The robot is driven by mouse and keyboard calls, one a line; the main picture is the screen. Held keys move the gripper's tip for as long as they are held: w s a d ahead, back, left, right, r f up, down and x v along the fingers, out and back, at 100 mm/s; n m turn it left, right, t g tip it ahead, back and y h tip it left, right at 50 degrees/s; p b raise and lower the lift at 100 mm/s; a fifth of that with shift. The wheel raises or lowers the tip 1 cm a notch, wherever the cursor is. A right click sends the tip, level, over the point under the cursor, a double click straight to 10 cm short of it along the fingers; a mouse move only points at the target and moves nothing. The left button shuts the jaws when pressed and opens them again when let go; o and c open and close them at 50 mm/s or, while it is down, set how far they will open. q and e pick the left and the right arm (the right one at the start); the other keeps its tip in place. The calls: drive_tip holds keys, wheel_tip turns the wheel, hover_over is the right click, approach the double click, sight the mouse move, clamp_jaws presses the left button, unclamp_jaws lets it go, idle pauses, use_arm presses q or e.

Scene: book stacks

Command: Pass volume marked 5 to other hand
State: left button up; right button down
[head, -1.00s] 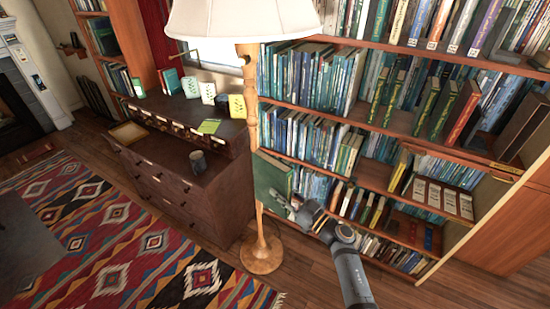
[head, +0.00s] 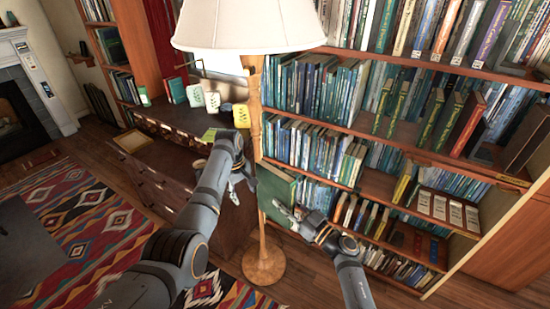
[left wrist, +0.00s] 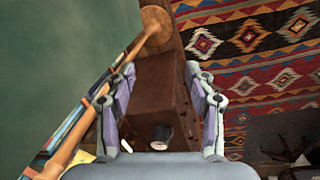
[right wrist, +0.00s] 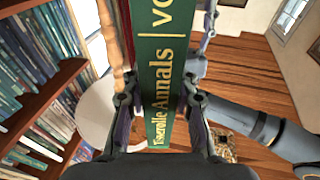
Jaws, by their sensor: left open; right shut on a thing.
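A green book (head: 277,190) is held upright beside the lamp pole by my right gripper (head: 292,216). In the right wrist view its spine (right wrist: 162,85) stands between the closed fingers and reads "Annals" and "VO"; the number is cut off. My left gripper (head: 238,182) is open and empty, left of the book and apart from it. In the left wrist view a plain green surface, apparently the book's cover (left wrist: 55,50), fills the upper left, outside the open fingers (left wrist: 165,95).
A floor lamp (head: 264,250) stands close by, its pole between my left gripper and the book. A dark dresser (head: 150,175) with cards and a mug (left wrist: 162,132) is at left. A full bookcase (head: 390,133) is behind the book. A patterned rug (head: 60,205) covers the left floor.

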use_arm(q)
drive_tip(key=d+r+n, duration=0.1)
drive_tip(key=d+r, duration=0.2)
drive_tip(key=r, duration=1.3)
use_arm(e)
drive_tip(key=shift+r, duration=0.1)
use_arm(q)
drive_tip(key=y, duration=0.1)
approach(275, 189)
drive_tip(key=w, duration=0.2)
drive_tip(key=shift+w+d+r+g, duration=0.1)
drive_tip(key=shift+w+d+g, duration=0.1)
drive_tip(key=shift+w+g, duration=0.2)
use_arm(e)
drive_tip(key=shift+d, duration=0.15)
use_arm(q)
drive_tip(key=shift+a+f, duration=0.1)
drive_tip(key=shift+f, duration=0.15)
wheel_tip(275, 189, down, 12)
drive_tip(key=shift+a+r, duration=0.1)
drive_tip(key=shift+r, duration=0.1)
use_arm(e)
drive_tip(key=shift+a, duration=0.2)
use_arm(q)
drive_tip(key=shift+c, duration=0.2)
clamp_jaws()
drive_tip(key=shift+r, duration=0.1)
use_arm(e)
drive_tip(key=c, duration=1)
unclamp_jaws()
